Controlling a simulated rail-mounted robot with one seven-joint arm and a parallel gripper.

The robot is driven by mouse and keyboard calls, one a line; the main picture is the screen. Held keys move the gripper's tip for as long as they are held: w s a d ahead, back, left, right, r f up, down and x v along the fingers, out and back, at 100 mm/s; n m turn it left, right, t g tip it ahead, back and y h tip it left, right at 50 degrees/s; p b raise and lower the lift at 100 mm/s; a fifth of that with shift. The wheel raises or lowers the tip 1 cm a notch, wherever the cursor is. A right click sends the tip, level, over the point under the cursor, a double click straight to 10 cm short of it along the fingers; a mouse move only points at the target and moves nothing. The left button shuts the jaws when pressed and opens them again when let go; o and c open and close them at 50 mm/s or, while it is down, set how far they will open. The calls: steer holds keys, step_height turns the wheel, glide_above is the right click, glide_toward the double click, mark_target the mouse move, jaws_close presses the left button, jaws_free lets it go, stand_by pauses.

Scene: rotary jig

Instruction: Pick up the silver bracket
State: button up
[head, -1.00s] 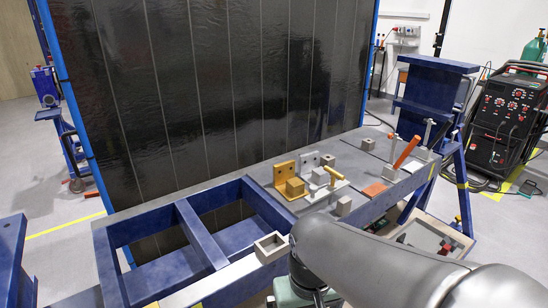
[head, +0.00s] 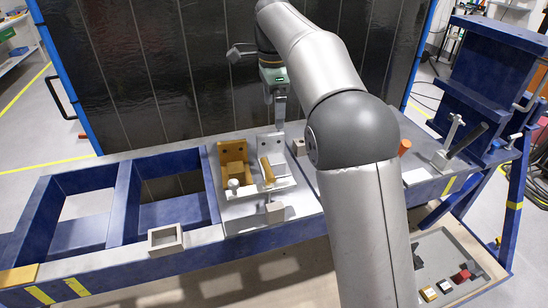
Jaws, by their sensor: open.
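The silver bracket (head: 270,144) is a grey L-shaped piece with holes in its upright plate. It stands on the grey fixture plate (head: 240,211), right of a gold bracket (head: 234,152). A clamp with a yellow handle (head: 267,170) is in front of it and hides part of its lower side. My gripper (head: 280,124) points down behind and slightly right of the bracket's upright plate, with its fingertips near the top edge. It is open and holds nothing. Whether the fingers touch the bracket cannot be told from this angle.
My arm hides part of the table's right side. A small grey block (head: 299,147) sits right of the bracket and another block (head: 274,212) in front. A square open box (head: 165,240) is on the front rail. A dark panel (head: 190,70) stands close behind the table.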

glide_toward(274, 156)
steer(key=f, duration=0.2)
steer(key=w+f, duration=0.1)
steer(key=f, duration=0.2)
steer(key=shift+w+a+f, duration=0.1)
steer(key=shift+w, duration=0.1)
steer(key=shift+f+p, duration=0.6)
steer(key=shift+f, duration=2.4)
steer(key=c, duration=1.1)
